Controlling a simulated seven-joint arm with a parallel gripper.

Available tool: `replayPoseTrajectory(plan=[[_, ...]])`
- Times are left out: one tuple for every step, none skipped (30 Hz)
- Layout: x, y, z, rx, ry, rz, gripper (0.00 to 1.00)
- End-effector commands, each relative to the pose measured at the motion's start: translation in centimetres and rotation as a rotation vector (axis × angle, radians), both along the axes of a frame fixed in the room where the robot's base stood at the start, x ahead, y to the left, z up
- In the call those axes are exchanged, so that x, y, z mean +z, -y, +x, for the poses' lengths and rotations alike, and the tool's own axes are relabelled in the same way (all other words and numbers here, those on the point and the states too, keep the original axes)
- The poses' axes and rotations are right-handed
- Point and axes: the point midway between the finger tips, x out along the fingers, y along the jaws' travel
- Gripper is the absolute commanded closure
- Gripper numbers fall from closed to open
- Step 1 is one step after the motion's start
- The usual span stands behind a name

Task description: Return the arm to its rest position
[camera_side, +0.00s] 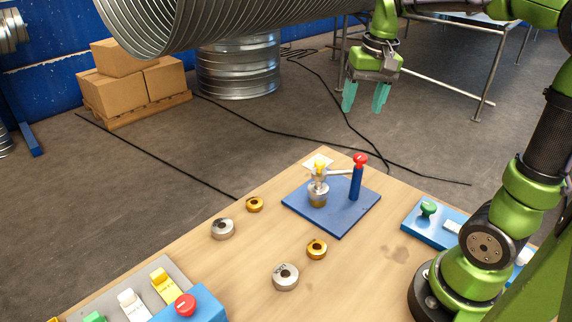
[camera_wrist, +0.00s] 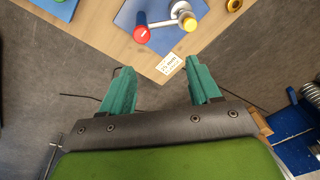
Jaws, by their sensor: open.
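My gripper (camera_side: 365,97) has teal fingers and hangs in the air at the upper right of the side view, high above and behind the table's far corner. Its fingers are apart with nothing between them; the wrist view shows the same gap between the fingertips (camera_wrist: 162,80). My green arm comes in from the right side of the side view, and its base stands on the table.
The wooden table (camera_side: 252,253) carries a blue plate (camera_side: 335,222) with a red-topped post (camera_side: 357,178) and a metal fitting (camera_side: 318,192). Several loose rings lie nearby. A large spiral duct (camera_side: 200,22) hangs at upper left. A metal frame (camera_side: 488,85) stands behind my gripper.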

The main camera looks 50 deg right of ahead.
Motion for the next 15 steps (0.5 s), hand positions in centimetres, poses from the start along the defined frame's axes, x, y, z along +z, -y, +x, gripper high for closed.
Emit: replayPoseTrajectory(plan=[[-0.4,-1.8,-0.8,0.043,0.058,0.009,0.38],[-0.6,-2.9,-1.2,0.069,0.096,0.013,0.38],[-1.0,-4.4,-1.8,0.100,0.148,0.020,0.38],[-1.2,-5.4,-2.3,0.122,0.187,0.023,0.38],[-1.4,-6.5,-2.8,0.145,0.226,0.028,0.38],[-1.8,-7.9,-3.6,0.170,0.275,0.035,0.38],[-2.0,-8.8,-4.2,0.189,0.309,0.038,0.38],[-2.3,-9.7,-4.8,0.206,0.342,0.041,0.38],[-2.6,-10.6,-5.5,0.226,0.380,0.045,0.38],[-2.8,-11.3,-6.1,0.240,0.405,0.046,0.38],[-3.0,-11.8,-6.6,0.252,0.425,0.049,0.38],[-3.2,-12.4,-7.2,0.264,0.447,0.052,0.38],[-3.3,-12.8,-7.5,0.274,0.460,0.053,0.38],[-3.3,-13.1,-7.9,0.283,0.469,0.055,0.38],[-3.3,-13.4,-8.3,0.291,0.477,0.056,0.38]])
